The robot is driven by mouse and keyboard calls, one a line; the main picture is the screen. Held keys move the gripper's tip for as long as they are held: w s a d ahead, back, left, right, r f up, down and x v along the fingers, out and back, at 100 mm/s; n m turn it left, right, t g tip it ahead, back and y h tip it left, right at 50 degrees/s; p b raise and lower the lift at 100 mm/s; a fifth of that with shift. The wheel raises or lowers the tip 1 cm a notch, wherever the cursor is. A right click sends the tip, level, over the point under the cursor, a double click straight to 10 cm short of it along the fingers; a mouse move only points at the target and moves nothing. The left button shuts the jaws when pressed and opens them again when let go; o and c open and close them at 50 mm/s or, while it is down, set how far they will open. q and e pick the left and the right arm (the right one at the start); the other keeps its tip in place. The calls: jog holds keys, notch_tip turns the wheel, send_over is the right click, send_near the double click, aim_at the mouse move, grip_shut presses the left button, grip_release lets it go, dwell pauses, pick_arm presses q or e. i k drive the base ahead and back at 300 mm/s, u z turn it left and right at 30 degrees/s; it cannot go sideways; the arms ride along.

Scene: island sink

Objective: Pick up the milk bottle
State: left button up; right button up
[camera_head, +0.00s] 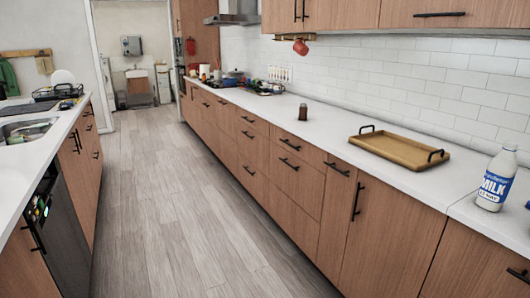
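The milk bottle (496,179) stands upright on the white counter at the right edge of the head view. It is white with a blue label reading "MILK". Neither of my grippers shows in this view, so nothing is seen touching the bottle.
A wooden tray (401,149) with black handles lies on the counter left of the bottle. A small brown jar (303,112) stands farther along. A sink (27,130) is in the island at left. The wooden floor (180,210) between the counters is clear.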

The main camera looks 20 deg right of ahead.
aim_at(499, 174)
jog(key=z, duration=0.9)
jog(key=i, duration=1.3)
jog(key=z, duration=1.2)
